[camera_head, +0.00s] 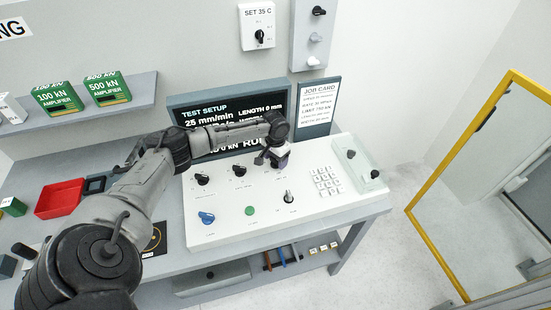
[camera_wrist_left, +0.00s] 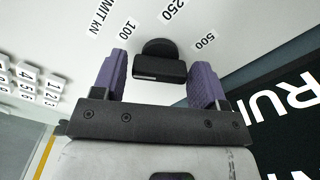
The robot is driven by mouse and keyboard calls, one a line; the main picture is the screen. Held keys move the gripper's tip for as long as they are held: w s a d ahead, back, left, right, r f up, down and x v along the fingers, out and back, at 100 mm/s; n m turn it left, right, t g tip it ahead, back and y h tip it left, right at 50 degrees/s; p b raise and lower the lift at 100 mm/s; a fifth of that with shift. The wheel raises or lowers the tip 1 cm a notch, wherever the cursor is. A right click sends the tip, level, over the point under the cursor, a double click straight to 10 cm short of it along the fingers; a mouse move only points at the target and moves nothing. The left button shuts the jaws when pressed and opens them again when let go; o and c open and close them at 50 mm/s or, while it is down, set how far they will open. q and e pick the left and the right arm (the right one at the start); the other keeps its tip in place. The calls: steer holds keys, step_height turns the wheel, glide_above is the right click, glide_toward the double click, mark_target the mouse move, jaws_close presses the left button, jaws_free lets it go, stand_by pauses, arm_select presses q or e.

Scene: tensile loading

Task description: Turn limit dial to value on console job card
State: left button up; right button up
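My left gripper (camera_head: 278,160) is over the back row of the white console (camera_head: 225,224), at its right-hand dial. In the left wrist view the black limit dial (camera_wrist_left: 160,64) lies between the two purple fingers of the gripper (camera_wrist_left: 159,82). The fingers are apart, with a gap on each side of the dial. Labels 100, 250 and 500 and part of "LIMIT KN" show around it. Its pointer mark is not clear. My right gripper is not in view.
Two black dials (camera_head: 239,170) (camera_head: 202,179), a blue knob (camera_head: 207,217), a green button (camera_head: 250,210), a lever (camera_head: 288,196) and a keypad (camera_head: 326,181) are on the console. A dark screen (camera_head: 190,100) stands close behind. A yellow-framed door (camera_head: 436,170) is at right.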

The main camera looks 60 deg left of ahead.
arm_select(q)
steer(key=c, duration=0.6)
steer(key=shift+r+m+p, duration=0.2)
steer(key=shift+m+p, duration=0.1)
steer(key=shift+p, duration=0.25)
steer(key=shift+m+p, duration=0.9)
steer(key=shift+m, duration=0.1)
steer(key=shift+f+m+p, duration=0.1)
steer(key=shift+m+p, duration=0.7)
steer(key=shift+m, duration=0.8)
steer(key=o, duration=0.9)
step_height(320, 180, up, 14)
steer(key=shift+f, duration=0.15)
